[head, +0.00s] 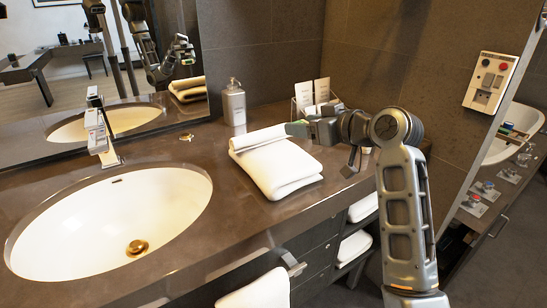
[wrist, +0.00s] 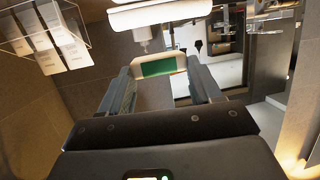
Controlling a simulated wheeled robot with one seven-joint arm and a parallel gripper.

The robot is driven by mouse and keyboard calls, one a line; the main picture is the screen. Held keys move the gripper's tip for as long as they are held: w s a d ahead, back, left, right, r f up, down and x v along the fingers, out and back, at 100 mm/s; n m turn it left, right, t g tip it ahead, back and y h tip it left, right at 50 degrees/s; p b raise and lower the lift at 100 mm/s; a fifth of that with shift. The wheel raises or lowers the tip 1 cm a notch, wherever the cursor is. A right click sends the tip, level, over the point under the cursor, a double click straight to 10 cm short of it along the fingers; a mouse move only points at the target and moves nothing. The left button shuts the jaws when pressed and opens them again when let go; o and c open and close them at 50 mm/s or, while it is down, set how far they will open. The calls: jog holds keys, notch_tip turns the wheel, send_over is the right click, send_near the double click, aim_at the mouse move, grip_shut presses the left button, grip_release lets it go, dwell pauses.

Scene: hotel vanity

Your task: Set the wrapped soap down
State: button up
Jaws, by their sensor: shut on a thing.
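My gripper (head: 308,129) is shut on the wrapped soap, a small pale block with a green band (wrist: 158,67) seen between both fingers in the wrist view. In the head view the soap's green end (head: 297,129) shows at the gripper's tip, by the right end of a rolled white towel (head: 256,138). The soap appears raised above the dark counter (head: 215,205); the exact gap cannot be told. A folded white towel (head: 280,172) lies just in front and below. My wrist hides part of the counter behind it.
A soap dispenser (head: 234,103) and a clear holder with white cards (head: 315,95) stand at the back by the wall. An oval basin (head: 60,235) and faucet (head: 98,130) fill the left. A small brass item (head: 186,136) lies behind the basin. Bare counter lies between basin and towels.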

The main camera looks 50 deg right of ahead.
send_over(279, 169)
notch_tip(279, 169, down, 4)
jog(key=shift+w+r, duration=0.1)
jog(key=shift+f, duration=2.1)
jog(key=shift+f, duration=0.15)
jog(key=o, duration=1)
jog(key=shift+r, duration=0.25)
jog(key=v, duration=1.2)
jog(key=shift+f, duration=0.1)
